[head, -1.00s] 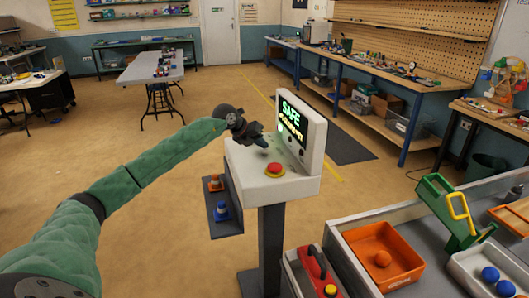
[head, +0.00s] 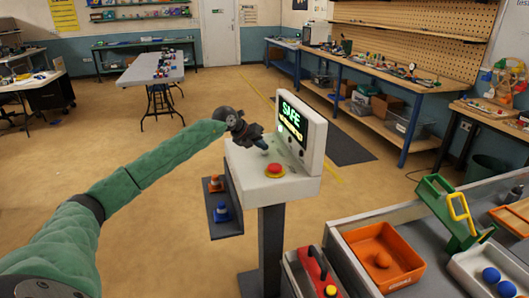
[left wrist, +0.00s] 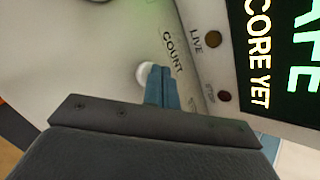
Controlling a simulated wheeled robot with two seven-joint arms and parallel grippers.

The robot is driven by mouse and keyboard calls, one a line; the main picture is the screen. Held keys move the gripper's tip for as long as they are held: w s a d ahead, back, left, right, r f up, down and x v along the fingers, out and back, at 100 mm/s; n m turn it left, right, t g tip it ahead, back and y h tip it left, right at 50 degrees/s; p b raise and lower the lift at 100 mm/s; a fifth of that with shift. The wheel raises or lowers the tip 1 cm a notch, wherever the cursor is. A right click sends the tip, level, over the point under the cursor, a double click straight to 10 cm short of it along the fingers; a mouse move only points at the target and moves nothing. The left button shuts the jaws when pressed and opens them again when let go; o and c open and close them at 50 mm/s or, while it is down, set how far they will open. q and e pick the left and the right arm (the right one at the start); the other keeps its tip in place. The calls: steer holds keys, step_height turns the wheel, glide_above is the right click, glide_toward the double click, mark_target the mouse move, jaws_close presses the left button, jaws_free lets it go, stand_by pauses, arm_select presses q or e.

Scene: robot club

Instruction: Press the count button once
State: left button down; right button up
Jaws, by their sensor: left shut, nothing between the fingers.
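The white console (head: 250,182) stands on a dark post, with a lit screen (head: 285,112) reading SAFE in green. A round white button (left wrist: 144,75) beside the COUNT label is the count button; my fingers partly cover it in the left wrist view. My left gripper (head: 263,146) is shut and empty, its fingertips over the console top; they also show in the left wrist view (left wrist: 161,70), right beside the button. I cannot tell whether they touch it. A red button (head: 275,170) sits nearer the console's front. My right gripper is out of view.
LIVE (left wrist: 213,39) and a second dark indicator (left wrist: 224,97) sit beside the screen. A side shelf (head: 226,226) holds small orange and blue cones. An orange tray (head: 385,280) and a green-yellow tool (head: 440,207) are at the right. Floor left of the console is clear.

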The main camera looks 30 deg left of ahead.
mark_target(262, 152)
arm_select(q)
steer(key=shift+f, duration=0.25)
steer(key=shift+r, duration=0.15)
stand_by(0.4)
steer(key=shift+r, duration=0.8)
steer(key=shift+p, duration=0.3)
steer(key=shift+r+p, duration=1)
steer(key=shift+r, duration=1.55)
